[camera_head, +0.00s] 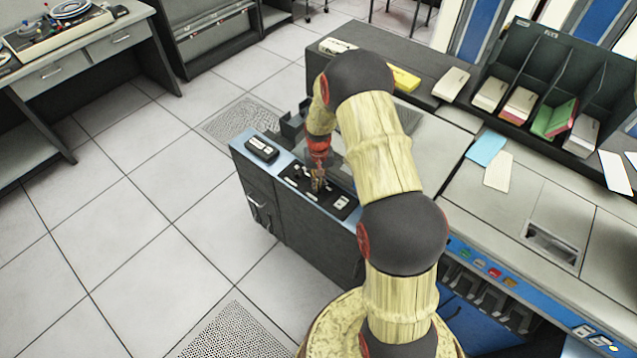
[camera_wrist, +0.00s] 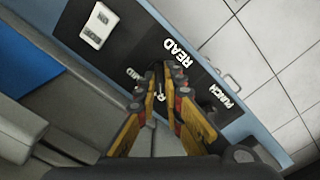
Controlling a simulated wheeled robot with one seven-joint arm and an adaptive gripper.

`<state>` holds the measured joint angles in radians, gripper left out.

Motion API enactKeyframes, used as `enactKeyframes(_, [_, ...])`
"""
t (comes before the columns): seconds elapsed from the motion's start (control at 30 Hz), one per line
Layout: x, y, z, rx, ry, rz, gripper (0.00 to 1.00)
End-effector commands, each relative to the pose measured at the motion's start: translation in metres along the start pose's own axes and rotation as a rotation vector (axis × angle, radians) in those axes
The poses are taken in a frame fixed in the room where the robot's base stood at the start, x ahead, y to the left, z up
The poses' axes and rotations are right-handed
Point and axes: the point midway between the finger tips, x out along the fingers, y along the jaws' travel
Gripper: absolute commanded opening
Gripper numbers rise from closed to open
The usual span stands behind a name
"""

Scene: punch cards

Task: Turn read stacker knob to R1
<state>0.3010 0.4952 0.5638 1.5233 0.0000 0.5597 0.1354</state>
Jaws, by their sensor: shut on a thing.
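In the wrist view, a black control panel (camera_wrist: 137,42) carries the white labels READ (camera_wrist: 177,53) and PUNCH (camera_wrist: 225,95). My gripper (camera_wrist: 160,76) reaches onto the panel beside the READ label, with its two orange-and-grey fingers close together. It is shut on the read stacker knob, which the fingers mostly hide, so the knob's pointing direction cannot be told. Small pale markings (camera_wrist: 134,74) show beside the fingers, too small to read surely. In the head view, my gripper (camera_head: 318,183) is over the panel (camera_head: 297,176) at the machine's left end.
A white switch block (camera_wrist: 98,24) sits on the panel, away from the fingers. A black boxed device (camera_head: 262,149) stands at the machine's left corner. A card rack (camera_head: 540,75) with several card stacks is at the back right. The tiled floor (camera_head: 150,220) at left is clear.

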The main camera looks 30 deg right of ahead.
Motion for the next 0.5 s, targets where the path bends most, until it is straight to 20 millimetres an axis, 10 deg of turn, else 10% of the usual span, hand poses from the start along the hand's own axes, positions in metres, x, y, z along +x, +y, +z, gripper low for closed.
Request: enactKeyframes(0.5, [-0.0003, 0.0000, -0.0004, 0.001, 0.001, 0.000, 0.27])
